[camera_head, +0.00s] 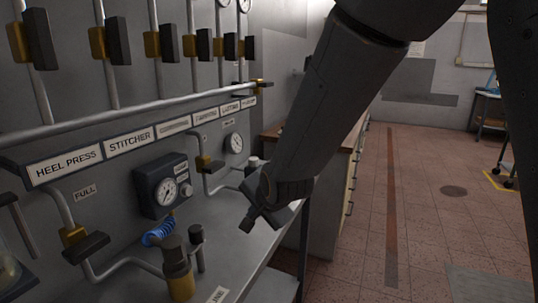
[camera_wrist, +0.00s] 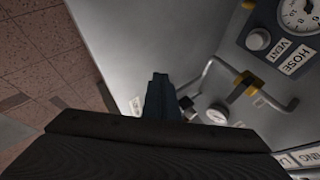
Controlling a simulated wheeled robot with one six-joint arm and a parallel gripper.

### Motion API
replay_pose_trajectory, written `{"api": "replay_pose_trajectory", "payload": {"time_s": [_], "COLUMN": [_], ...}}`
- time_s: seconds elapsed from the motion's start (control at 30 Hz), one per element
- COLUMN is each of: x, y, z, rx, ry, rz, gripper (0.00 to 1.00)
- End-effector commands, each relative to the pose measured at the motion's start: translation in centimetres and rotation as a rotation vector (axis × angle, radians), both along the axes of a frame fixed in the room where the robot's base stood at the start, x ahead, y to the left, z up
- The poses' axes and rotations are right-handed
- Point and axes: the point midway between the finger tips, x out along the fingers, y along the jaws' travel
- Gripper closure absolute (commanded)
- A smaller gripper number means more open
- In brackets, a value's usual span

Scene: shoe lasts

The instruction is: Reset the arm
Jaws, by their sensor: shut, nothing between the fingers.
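My arm reaches down from the top of the head view. My gripper (camera_head: 250,222) hangs over the right part of the grey metal bench (camera_head: 228,250), in front of the labelled panel. In the wrist view, the dark fingers (camera_wrist: 160,88) of my gripper are together and stick out past a wide dark body, with nothing between them. The gripper seems apart from the valves and pipes beside it, though its exact height over the bench is hard to tell.
The panel carries valves with dark handles, pipes and labels such as HEEL PRESS (camera_head: 63,163). A gauge box (camera_head: 164,186) and a brass fitting with a dark top (camera_head: 178,275) are left of my gripper. A wooden-topped cabinet (camera_head: 340,185) stands behind. Tiled floor (camera_head: 430,215) at right is clear.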

Motion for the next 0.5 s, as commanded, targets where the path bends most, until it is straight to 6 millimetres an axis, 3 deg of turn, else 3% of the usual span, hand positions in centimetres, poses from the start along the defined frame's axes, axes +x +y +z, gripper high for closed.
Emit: {"api": "replay_pose_trajectory", "payload": {"time_s": [0.03, 0.1, 0.3, 0.4, 0.5], "x": [-0.9, -2.8, -10.9, -15.2, -18.7], "y": [-3.5, -7.9, -18.5, -22.1, -24.3], "z": [-0.7, -1.9, -4.3, -4.9, -5.1], "rx": [-0.082, -0.205, -0.457, -0.519, -0.545], "ry": [0.035, 0.096, 0.314, 0.417, 0.492], "rz": [0.019, 0.079, 0.304, 0.426, 0.529], "gripper": [1.00, 1.00, 1.00, 1.00, 1.00]}}
